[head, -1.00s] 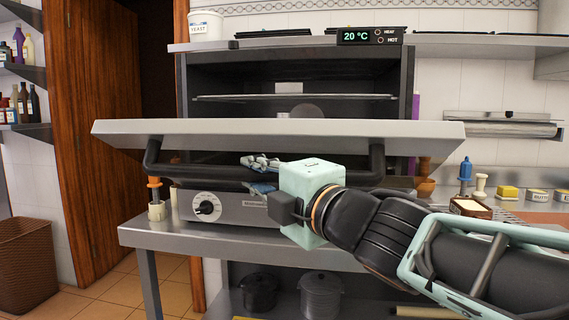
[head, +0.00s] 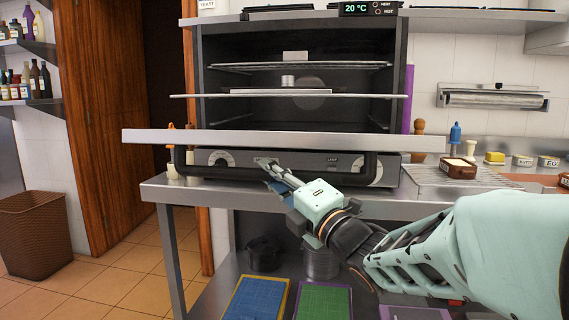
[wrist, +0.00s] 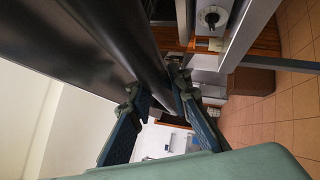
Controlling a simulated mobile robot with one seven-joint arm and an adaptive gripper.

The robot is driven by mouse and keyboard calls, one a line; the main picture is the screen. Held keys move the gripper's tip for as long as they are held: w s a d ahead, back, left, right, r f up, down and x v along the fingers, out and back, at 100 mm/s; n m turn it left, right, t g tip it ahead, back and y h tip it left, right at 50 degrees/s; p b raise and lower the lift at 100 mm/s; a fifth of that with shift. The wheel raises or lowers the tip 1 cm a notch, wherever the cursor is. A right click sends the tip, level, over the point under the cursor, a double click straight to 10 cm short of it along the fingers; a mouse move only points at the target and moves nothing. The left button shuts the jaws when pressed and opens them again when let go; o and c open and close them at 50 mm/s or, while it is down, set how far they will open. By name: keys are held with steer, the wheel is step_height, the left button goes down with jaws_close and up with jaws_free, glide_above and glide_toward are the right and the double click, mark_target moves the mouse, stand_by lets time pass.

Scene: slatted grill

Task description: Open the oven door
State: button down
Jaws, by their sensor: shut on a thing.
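The oven door (head: 230,138) is swung down and shows nearly edge-on as a long grey slab in front of the oven. The oven cavity (head: 240,110) is exposed, with wire racks and a tray visible inside. A thick dark handle bar (head: 222,176) hangs along the door's front, below the slab. My gripper (head: 268,166) is shut on the handle near its middle. In the wrist view the fingers (wrist: 156,86) sit on either side of the dark handle (wrist: 145,62). The exact finger contact is partly hidden.
A wire rack (head: 455,175) and small containers are at the right. Open floor lies left, beside a wicker basket (head: 35,232).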

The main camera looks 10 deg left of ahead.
steer(key=shift+a+f+n+y, duration=0.2)
steer(key=shift+f+n, duration=0.1)
steer(key=shift+f, duration=0.65)
steer(key=shift+a+f+n+y, duration=0.1)
steer(key=shift+f+n+y, duration=0.15)
steer(key=shift+f, duration=0.65)
steer(key=shift+d, duration=0.1)
steer(key=c, duration=1.8)
jaws_free()
steer(key=shift+o, duration=0.2)
steer(key=shift+d, duration=0.1)
steer(key=v, duration=1.2)
